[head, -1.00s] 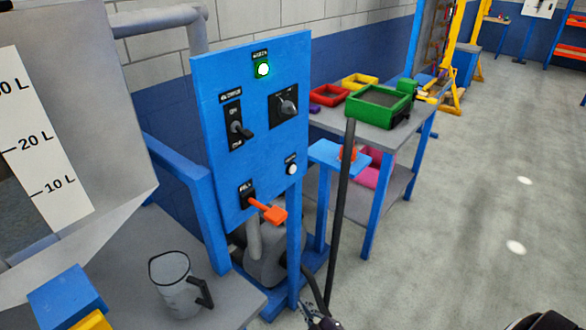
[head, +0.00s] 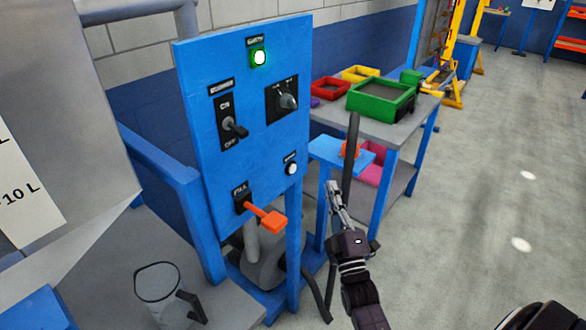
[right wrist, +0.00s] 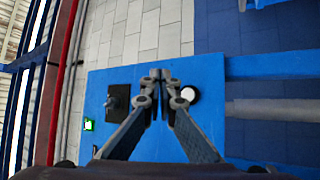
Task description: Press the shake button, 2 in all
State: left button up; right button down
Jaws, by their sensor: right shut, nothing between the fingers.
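The blue panel (head: 230,110) stands upright at centre-left in the head view. A small round white button (head: 291,168) is at its lower right; the label above it is too small to read. My right gripper (head: 334,187) is shut and empty, in front of the panel and right of the white button in the picture. In the right wrist view my right gripper (right wrist: 160,76) points at the panel, and the white button (right wrist: 189,94) shows just right of its fingertips, apparently not touched. My left gripper is out of view.
The panel also has a lit green light (head: 259,58), an on/off toggle (head: 236,128), a rotary knob (head: 288,101) and an orange fill lever (head: 266,217). A dark post (head: 351,160) stands close to my right gripper. A clear jug (head: 160,290) stands front left.

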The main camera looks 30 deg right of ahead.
aim_at(292, 168)
jog(key=shift+r, duration=0.1)
jog(key=w+a+b, duration=0.3)
jog(key=w, duration=0.5)
jog(key=shift+a, duration=0.25)
jog(key=shift+w, duration=0.1)
dwell(1.4)
jog(key=shift+w+a, duration=0.15)
jog(key=shift+w, duration=0.2)
jog(key=shift+w+a+b, duration=0.15)
jog(key=shift+w+b, duration=0.25)
dwell(0.7)
dwell(0.3)
jog(key=shift+s+d+p, duration=0.25)
jog(key=shift+s+p, duration=0.2)
jog(key=shift+s, duration=0.35)
